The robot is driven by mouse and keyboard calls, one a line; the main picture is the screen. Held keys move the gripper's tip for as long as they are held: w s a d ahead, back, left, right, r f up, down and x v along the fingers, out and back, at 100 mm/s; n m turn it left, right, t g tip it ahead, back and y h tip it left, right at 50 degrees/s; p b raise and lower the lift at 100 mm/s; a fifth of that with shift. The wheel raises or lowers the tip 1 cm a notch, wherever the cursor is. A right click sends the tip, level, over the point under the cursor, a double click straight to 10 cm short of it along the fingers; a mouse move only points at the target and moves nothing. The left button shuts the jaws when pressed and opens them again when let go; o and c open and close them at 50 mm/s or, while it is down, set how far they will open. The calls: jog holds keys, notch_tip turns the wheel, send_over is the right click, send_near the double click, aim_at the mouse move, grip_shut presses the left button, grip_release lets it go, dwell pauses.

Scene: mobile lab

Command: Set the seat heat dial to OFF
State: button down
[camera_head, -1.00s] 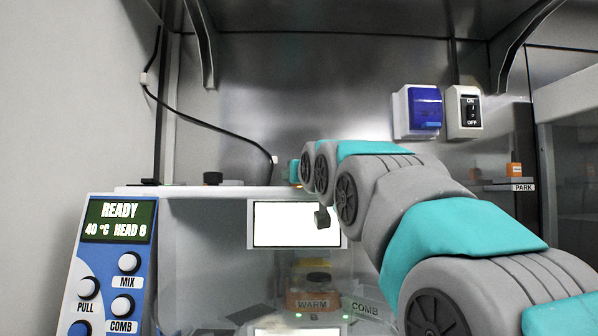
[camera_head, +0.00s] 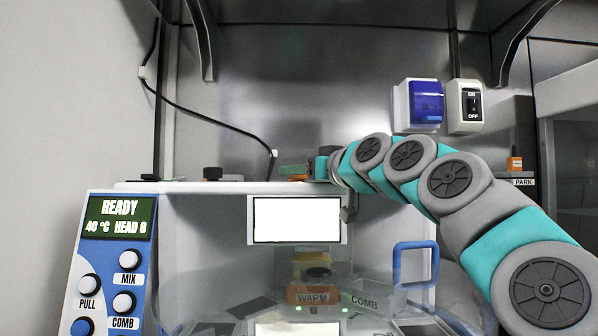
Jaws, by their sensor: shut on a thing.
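No dial in view carries a readable seat heat or OFF marking, so I cannot tell its setting. A black knob (camera_head: 212,173) sits on the machine's white top ledge. Inside the machine, behind a clear front, another dark round knob (camera_head: 318,273) shows above an orange block labelled WARM (camera_head: 312,298). My gripper (camera_head: 306,170) is at the far end of my arm, at the ledge, right of the black knob and above the white panel. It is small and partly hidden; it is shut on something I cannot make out. A small green piece (camera_head: 291,170) shows beside it.
A blue control panel (camera_head: 112,260) reads READY, 40 °C, HEAD 8. A blank white panel (camera_head: 297,220) hangs under the ledge. A blue loop (camera_head: 416,246) stands at right. An ON/OFF switch (camera_head: 472,105) and blue-covered box (camera_head: 427,103) are on the back wall.

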jog(key=shift+c, duration=1.7)
grip_release()
jog(key=shift+s, duration=0.1)
jog(key=b+v, duration=0.1)
jog(key=v, duration=0.6)
jog(key=shift+s+d, duration=0.2)
jog(key=shift+s, duration=0.05)
jog(key=shift+s, duration=0.1)
